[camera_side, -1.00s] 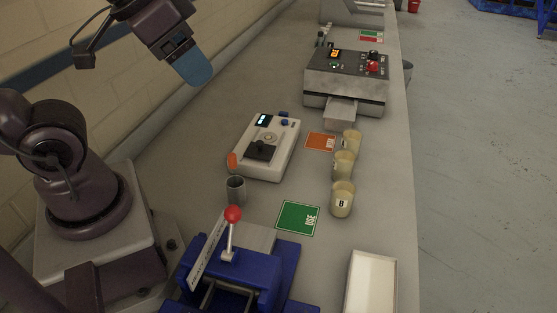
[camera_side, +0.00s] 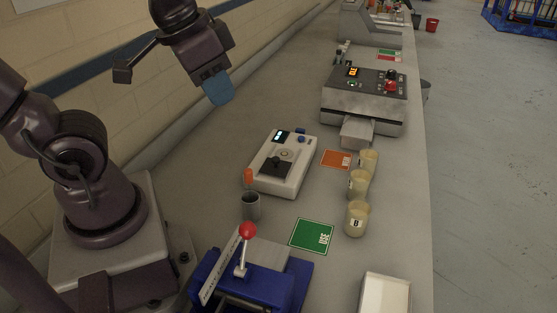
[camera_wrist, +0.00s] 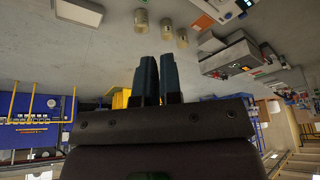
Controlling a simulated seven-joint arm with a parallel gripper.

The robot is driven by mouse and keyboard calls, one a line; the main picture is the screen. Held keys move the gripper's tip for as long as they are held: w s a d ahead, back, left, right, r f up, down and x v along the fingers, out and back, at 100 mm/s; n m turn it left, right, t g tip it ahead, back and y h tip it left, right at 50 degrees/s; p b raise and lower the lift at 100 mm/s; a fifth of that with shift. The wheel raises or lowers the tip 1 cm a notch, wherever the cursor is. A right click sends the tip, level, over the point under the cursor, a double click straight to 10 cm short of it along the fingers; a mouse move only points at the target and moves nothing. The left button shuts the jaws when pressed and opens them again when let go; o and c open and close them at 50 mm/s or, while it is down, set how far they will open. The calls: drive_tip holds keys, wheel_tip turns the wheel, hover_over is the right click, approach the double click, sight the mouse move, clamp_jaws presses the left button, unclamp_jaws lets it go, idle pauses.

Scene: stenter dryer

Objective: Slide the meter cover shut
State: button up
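The meter (camera_side: 297,174) is a white box on the bench with a small lit display and blue knobs. Its black cover (camera_side: 275,168) sits on the top face, on the near side of a round well (camera_side: 286,156) that shows uncovered. My gripper (camera_side: 218,98) hangs in the air up and left of the meter in the side view, well apart from it, with blue fingers pointing down. In the wrist view my gripper (camera_wrist: 159,62) has its two fingers together with at most a thin gap, holding nothing. Part of a white device, likely the meter (camera_wrist: 222,8), shows at the top edge there.
An orange piece (camera_side: 249,176) and a grey cup (camera_side: 251,205) are near the meter's left end. Several pale cups (camera_side: 357,218) stand right of it, by orange and green cards. A grey machine (camera_side: 362,103) stands behind; a blue press (camera_side: 262,285) is in front.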

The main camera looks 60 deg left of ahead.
drive_tip(key=w+f+m+g, duration=0.1)
drive_tip(key=w+f+m, duration=0.1)
drive_tip(key=w+f, duration=0.1)
drive_tip(key=w+a+f+m+g+y, duration=0.1)
drive_tip(key=w+f+m+g, duration=0.1)
drive_tip(key=w+f+m, duration=0.1)
drive_tip(key=w+a+f+m+g+y, duration=0.1)
drive_tip(key=w+f+m, duration=0.2)
drive_tip(key=f, duration=0.2)
drive_tip(key=shift+w+a+g, duration=0.2)
drive_tip(key=shift+w+g, duration=0.1)
drive_tip(key=shift+w, duration=0.05)
clamp_jaws()
drive_tip(key=m+y, duration=0.1)
drive_tip(key=m, duration=0.9)
hover_over(278, 170)
drive_tip(key=d, duration=0.3)
wheel_tip(278, 170, down, 14)
drive_tip(key=shift+r, duration=0.1)
drive_tip(key=shift+a, duration=0.8)
